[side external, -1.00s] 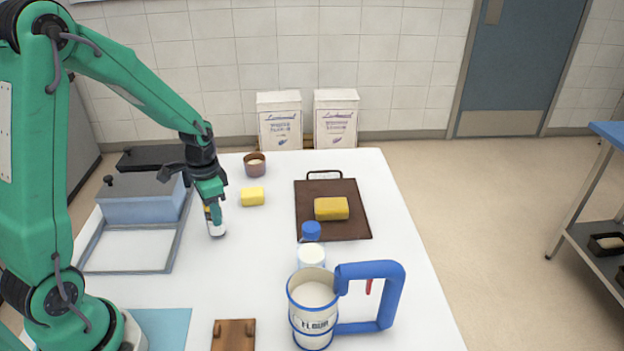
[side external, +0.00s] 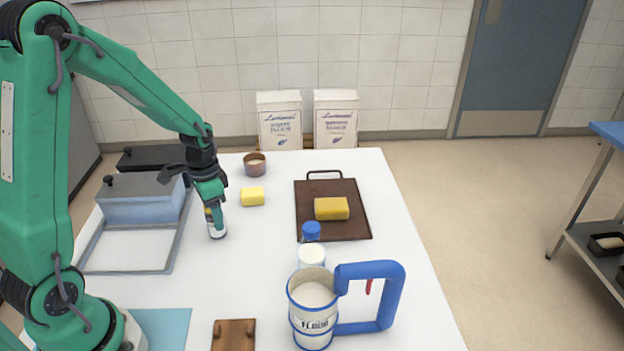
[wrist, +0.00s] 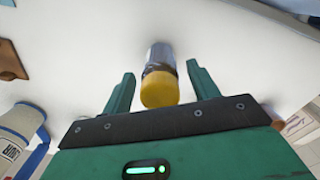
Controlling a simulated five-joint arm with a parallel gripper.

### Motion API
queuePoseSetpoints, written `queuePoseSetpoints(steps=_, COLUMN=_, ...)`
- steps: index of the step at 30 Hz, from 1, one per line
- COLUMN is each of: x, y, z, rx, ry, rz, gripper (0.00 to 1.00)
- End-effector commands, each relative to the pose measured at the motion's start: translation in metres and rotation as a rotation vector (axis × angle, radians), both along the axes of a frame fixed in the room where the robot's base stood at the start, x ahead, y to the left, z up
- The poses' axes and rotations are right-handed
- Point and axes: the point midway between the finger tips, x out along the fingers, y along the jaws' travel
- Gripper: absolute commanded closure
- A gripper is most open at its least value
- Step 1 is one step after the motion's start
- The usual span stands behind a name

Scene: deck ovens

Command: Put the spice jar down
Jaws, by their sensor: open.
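The spice jar (side external: 217,230) stands upright on the white table, in the left middle of the side external view. My gripper (side external: 213,213) is right above and around its upper part, hiding much of it. In the wrist view the jar's yellow cap (wrist: 160,90) and clear body show between my two green fingers. The fingers of my gripper (wrist: 158,88) are open, with a gap on each side of the jar.
A yellow block (side external: 252,196) and a small brown cup (side external: 255,165) lie close behind. A grey tray (side external: 125,270) is to the left. A dark board (side external: 355,222) with a yellow block, a blue-capped bottle (side external: 311,258) and a flour mug (side external: 312,322) stand to the right.

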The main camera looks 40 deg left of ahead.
Motion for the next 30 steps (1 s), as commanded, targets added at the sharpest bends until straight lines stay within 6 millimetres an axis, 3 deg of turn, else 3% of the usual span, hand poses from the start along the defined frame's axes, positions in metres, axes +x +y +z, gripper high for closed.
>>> queuePoseSetpoints(steps=8, x=0.001, y=0.000, z=0.019, rx=0.001, ry=-0.003, rz=0.000, gripper=0.40)
queuePoseSetpoints(steps=24, x=0.001, y=0.000, z=0.101, rx=0.002, ry=-0.005, rz=0.000, gripper=0.40)
queuePoseSetpoints(steps=30, x=0.001, y=0.000, z=0.118, rx=0.000, ry=-0.002, rz=0.000, gripper=0.40)
